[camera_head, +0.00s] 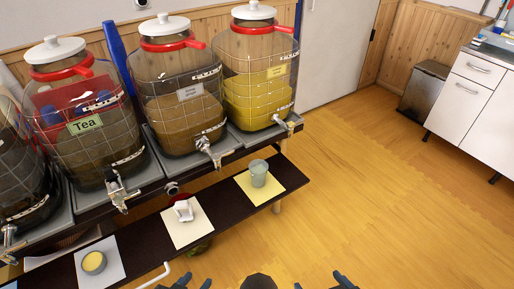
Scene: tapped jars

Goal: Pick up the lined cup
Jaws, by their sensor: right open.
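A pale grey-green cup (259,173) stands upright on a yellow mat at the right end of the dark low shelf. A cup with yellow on top (94,262) stands on a light mat at the shelf's left. A small white object (184,211) sits on the middle mat. Lines on any cup are too small to make out.
Several large jars with white lids and metal taps stand on the rack above the shelf, including one labelled Tea (86,125) and one with yellow liquid (256,92). A bin (424,90) and white drawers (474,95) stand far right. The wooden floor (380,190) is clear.

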